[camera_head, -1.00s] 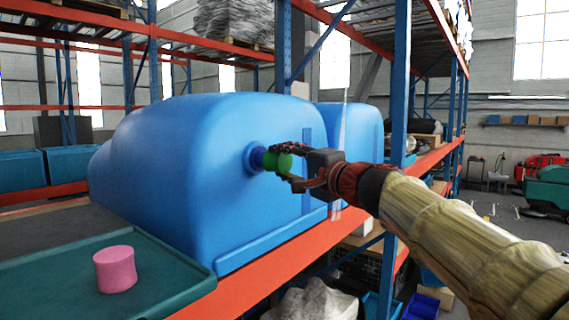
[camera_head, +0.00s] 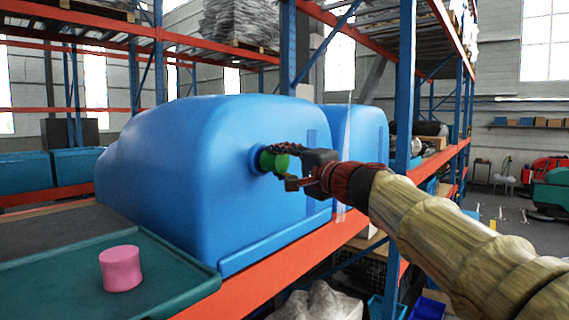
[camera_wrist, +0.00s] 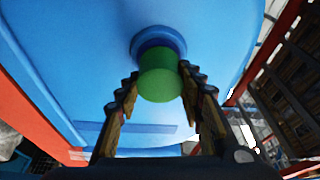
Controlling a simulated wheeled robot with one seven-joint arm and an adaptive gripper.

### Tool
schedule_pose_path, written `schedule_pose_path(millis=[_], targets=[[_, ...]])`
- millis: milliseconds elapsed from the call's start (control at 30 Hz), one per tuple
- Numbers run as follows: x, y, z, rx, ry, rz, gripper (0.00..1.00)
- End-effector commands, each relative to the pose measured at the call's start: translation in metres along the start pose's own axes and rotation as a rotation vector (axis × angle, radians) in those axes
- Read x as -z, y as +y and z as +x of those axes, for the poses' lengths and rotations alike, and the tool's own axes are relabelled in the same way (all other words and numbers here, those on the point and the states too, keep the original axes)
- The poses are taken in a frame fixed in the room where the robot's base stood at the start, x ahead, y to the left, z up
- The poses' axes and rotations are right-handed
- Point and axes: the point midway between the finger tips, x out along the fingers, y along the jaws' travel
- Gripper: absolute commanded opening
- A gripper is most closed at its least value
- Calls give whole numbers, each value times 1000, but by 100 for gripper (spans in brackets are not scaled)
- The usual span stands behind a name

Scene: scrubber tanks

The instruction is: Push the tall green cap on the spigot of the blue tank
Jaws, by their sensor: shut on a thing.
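The blue tank (camera_head: 190,170) lies on the rack shelf, and its round spigot (camera_head: 255,159) sticks out of the end facing my arm. The green cap (camera_head: 274,162) is at the spigot's mouth, in line with it. In the wrist view the cap (camera_wrist: 160,82) covers the front of the blue spigot (camera_wrist: 155,42), with a dark blue band showing between them. My gripper (camera_head: 286,166) is shut on the cap, one finger on each side in the wrist view (camera_wrist: 158,92). How far the cap sits over the spigot is partly hidden.
A pink cap-like piece (camera_head: 121,268) stands on a green tray (camera_head: 185,278) at the lower left. A blue rack post (camera_head: 403,120) rises just beyond my arm. An orange shelf beam (camera_head: 285,262) runs below the tank. A second blue tank (camera_head: 358,140) stands behind.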

Motion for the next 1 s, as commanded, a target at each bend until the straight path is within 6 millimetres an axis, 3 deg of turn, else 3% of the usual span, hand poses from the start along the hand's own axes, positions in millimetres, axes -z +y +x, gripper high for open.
schedule_pose_path(millis=[167,200,533,767,1000], targets=[[-2,1,6,-1,-1,0,12],[-2,0,5,0,-1,0,39],[-1,0,5,0,0,0,58],[-1,0,5,0,0,1,59],[-1,0,5,0,0,1,73]])
